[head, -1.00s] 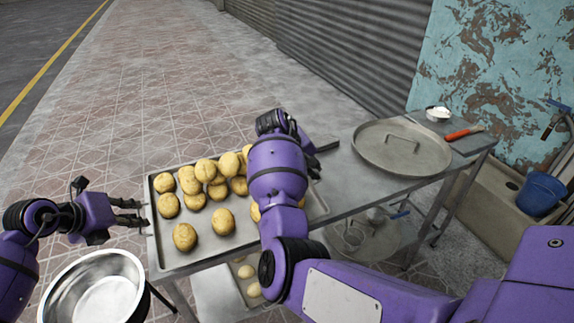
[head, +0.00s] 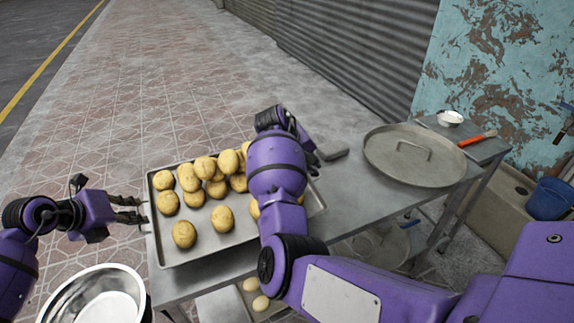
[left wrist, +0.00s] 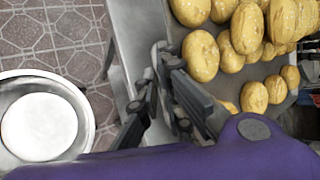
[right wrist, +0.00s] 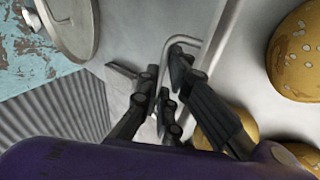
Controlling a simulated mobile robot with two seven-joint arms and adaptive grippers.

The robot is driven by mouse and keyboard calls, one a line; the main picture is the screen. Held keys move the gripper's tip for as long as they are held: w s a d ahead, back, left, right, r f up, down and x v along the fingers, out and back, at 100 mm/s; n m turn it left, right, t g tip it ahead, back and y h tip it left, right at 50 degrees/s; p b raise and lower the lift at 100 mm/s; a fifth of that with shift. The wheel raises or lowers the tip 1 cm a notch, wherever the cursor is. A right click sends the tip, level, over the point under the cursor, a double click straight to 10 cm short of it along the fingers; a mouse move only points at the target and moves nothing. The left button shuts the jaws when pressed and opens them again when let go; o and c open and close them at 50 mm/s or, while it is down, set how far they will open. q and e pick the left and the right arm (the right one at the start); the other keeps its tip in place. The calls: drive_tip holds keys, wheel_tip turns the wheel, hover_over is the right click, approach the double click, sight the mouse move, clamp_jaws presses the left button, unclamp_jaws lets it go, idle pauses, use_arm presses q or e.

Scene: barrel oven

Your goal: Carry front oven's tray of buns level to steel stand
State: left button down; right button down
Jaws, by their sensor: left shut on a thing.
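The tray of buns (head: 215,243) is a grey metal tray over the near-left part of the steel stand (head: 345,200). It looks level; whether it touches the top I cannot tell. Several golden buns (head: 184,234) lie on it, some piled toward the back. My left gripper (head: 140,211) is shut on the tray's left end; its fingers also show in the left wrist view (left wrist: 165,62). My right gripper (right wrist: 160,75) is at the tray's wire handle (right wrist: 215,40), which passes by its fingers; its grip is unclear. In the head view my right arm hides that end.
A round metal lid (head: 415,160), a small white bowl (head: 450,117) and a red-handled brush (head: 478,138) occupy the stand's right end. A flat dark tool (head: 335,155) lies behind my right gripper. A steel bowl (head: 95,300) stands front left. Pale dough pieces (head: 260,303) are below.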

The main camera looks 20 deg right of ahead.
use_arm(q)
drive_tip(key=shift+w+a, duration=0.15)
drive_tip(key=shift+a, duration=0.1)
use_arm(e)
drive_tip(key=shift+d, duration=0.35)
